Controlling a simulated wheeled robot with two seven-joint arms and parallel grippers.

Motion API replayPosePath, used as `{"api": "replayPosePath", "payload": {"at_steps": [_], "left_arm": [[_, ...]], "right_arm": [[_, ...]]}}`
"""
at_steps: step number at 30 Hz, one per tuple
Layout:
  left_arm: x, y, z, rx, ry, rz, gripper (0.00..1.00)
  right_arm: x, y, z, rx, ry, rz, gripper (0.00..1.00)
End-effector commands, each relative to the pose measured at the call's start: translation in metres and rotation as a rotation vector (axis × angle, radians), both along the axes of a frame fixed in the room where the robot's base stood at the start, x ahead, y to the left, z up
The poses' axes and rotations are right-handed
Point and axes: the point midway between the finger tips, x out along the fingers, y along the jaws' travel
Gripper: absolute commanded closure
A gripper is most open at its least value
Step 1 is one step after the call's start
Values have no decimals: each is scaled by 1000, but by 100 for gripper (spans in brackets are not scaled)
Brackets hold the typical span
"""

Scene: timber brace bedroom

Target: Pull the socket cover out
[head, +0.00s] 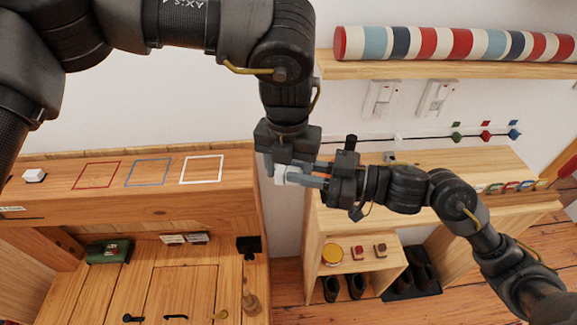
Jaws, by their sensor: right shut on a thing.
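A small white piece (281,175), possibly the socket cover, is in the middle of the view, in front of the gap between the two wooden units. My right gripper (304,176) reaches in from the right and is shut on it. My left gripper (284,160) comes down from above, its fingers close to the same piece. I cannot tell if the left fingers are open or touch it. Two white wall fittings (382,98) (436,98) are on the wall under the shelf. Another small white block (34,175) lies on the left cabinet top.
The left cabinet top (120,200) has red, blue and white outlined squares and is otherwise mostly clear. A striped roll (450,44) lies on the wall shelf. The low right unit (345,223) holds a yellow-topped jar (332,254) and shoes below.

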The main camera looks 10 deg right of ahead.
Motion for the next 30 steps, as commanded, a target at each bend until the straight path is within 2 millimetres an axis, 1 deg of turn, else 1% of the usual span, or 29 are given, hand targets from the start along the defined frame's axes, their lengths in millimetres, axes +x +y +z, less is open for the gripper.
{"api": "replayPosePath", "payload": {"at_steps": [1, 7, 8, 13, 23, 26, 29, 30], "left_arm": [[0, 0, 0, 0, 0, 0, 50], [0, 0, 0, 0, 0, 0, 76], [0, 0, 0, 0, 0, 0, 77], [0, 0, 0, 0, 0, 0, 77], [0, 0, 0, 0, 0, 0, 77], [0, 0, 0, 0, 0, 0, 77], [0, 0, 0, 0, 0, 0, 77], [0, 0, 0, 0, 0, 0, 77]], "right_arm": [[0, 0, 0, 0, 0, 0, 100], [0, 0, 0, 0, 0, 0, 100], [0, 0, 0, 0, 0, 0, 75], [0, 0, 0, 0, 0, 0, 53], [-1, -3, 0, -1, 0, -1, 52], [-4, -13, -1, -3, 1, -3, 52], [-11, -30, 0, -5, 3, -3, 52], [-14, -38, 0, -5, 2, -4, 52]]}}
